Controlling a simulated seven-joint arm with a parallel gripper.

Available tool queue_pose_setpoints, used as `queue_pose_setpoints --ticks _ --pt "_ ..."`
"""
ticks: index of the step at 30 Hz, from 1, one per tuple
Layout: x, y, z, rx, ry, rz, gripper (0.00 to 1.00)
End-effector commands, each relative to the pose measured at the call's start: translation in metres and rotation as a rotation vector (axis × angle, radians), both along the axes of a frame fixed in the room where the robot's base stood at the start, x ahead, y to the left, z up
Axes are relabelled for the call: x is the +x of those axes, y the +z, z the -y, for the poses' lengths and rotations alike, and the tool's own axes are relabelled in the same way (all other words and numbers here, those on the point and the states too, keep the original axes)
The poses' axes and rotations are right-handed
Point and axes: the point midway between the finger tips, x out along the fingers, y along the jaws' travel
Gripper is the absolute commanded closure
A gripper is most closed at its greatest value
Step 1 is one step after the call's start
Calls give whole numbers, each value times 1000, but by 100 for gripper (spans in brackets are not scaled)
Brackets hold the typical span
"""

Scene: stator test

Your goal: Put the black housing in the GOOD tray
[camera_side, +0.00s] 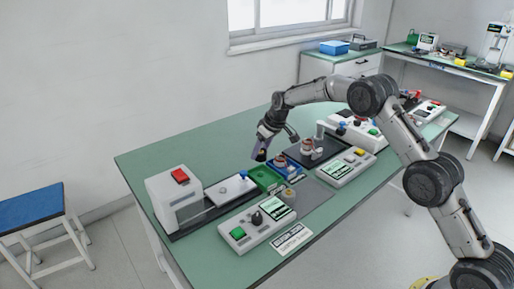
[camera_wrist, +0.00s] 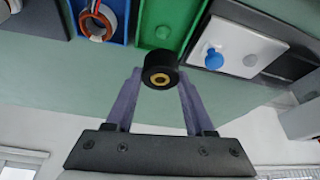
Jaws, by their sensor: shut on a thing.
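The black housing (camera_wrist: 160,70) is a short black cylinder with a brass-coloured ring in its middle. My gripper (camera_wrist: 158,82) is shut on it, with a grey-purple finger on each side, in the wrist view. In the side view my gripper (camera_side: 261,152) is above the back edge of the green tray (camera_side: 265,180). The green tray also shows in the wrist view (camera_wrist: 185,15), just beyond the housing. I cannot read a GOOD label on it. The housing looks held above table height, near the tray's edge.
A blue tray (camera_side: 291,168) beside the green one holds a copper-wound stator (camera_wrist: 97,20). On the other side is a white plate with a blue knob (camera_wrist: 214,58). A grey tester with a red button (camera_side: 180,175) stands at the left. Control boxes (camera_side: 258,222) stand in front.

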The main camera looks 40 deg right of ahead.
Motion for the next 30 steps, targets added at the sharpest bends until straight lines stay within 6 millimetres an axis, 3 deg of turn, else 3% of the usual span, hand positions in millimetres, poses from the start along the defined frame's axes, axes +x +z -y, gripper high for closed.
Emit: queue_pose_setpoints --ticks 15,30 --pt "0 -37 -1 0 0 0 100" --pt "0 -40 -1 0 0 0 100"
